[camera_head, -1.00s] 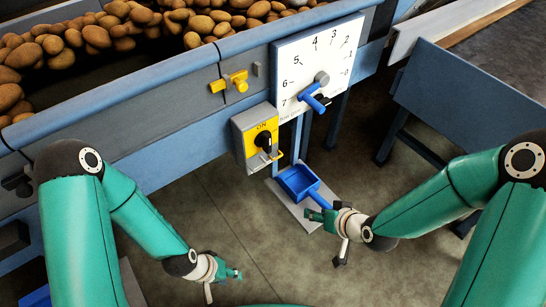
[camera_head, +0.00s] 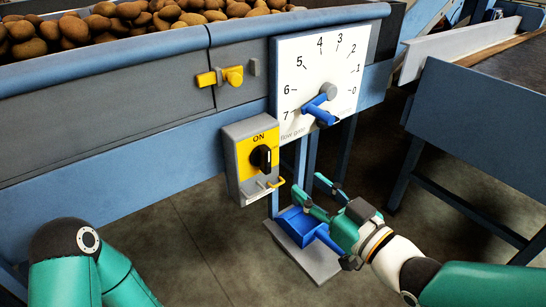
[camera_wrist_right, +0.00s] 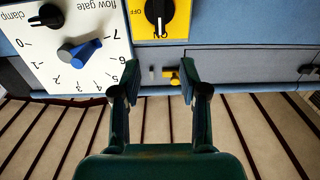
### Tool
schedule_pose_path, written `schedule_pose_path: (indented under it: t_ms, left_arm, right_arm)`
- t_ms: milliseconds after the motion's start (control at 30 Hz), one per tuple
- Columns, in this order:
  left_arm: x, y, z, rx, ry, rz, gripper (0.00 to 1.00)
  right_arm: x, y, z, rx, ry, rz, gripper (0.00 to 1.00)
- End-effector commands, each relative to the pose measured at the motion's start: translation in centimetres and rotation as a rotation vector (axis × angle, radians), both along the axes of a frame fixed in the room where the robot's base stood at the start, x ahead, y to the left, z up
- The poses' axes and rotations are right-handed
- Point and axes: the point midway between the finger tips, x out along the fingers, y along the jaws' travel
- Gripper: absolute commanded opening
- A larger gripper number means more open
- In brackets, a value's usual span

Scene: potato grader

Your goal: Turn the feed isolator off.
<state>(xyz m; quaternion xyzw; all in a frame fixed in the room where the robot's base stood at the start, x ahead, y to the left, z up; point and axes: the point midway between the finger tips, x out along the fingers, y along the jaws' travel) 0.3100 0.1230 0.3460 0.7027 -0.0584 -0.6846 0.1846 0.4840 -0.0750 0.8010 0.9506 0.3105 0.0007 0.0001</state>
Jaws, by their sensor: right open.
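The feed isolator (camera_head: 245,155) is a grey box with a yellow face on the blue machine frame. Its black knob (camera_head: 262,158) stands upright, towards the ON label. In the right wrist view, which is upside down, the knob (camera_wrist_right: 158,12) is at the top edge with an OFF label beside it. My right gripper (camera_head: 308,186) is open and empty, below and right of the isolator, apart from it. Its two fingers (camera_wrist_right: 160,75) point up in the wrist view, short of the knob. My left gripper is out of view; only part of the left arm shows.
The flow gate dial (camera_head: 335,60) with a blue lever (camera_head: 316,104) is right of the isolator. A blue scoop-like part (camera_head: 295,224) stands below on a grey plate.

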Motion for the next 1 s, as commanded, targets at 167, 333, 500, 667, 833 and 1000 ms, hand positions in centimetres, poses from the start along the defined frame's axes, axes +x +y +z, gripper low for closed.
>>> schedule_pose_path:
  t_ms: [167,333,500,667,833,1000]
  left_arm:
    - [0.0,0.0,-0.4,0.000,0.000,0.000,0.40]
    - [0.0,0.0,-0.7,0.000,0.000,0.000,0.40]
    - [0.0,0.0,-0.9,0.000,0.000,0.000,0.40]
    - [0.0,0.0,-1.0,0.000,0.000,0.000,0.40]
    - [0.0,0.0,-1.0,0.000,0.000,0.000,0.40]
    - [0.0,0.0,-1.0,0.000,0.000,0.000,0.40]
  right_arm:
    - [3.1,2.4,-0.2,-0.001,0.001,0.003,0.44]
    - [6.2,4.5,-0.2,-0.001,0.001,0.001,0.44]
    - [8.7,6.4,-0.2,0.000,0.002,0.000,0.44]
    - [10.3,7.5,-0.1,0.000,0.001,-0.002,0.44]
    - [11.0,7.9,-0.1,0.000,0.001,-0.003,0.44]
    - [11.1,7.9,-0.1,0.000,0.001,-0.003,0.44]
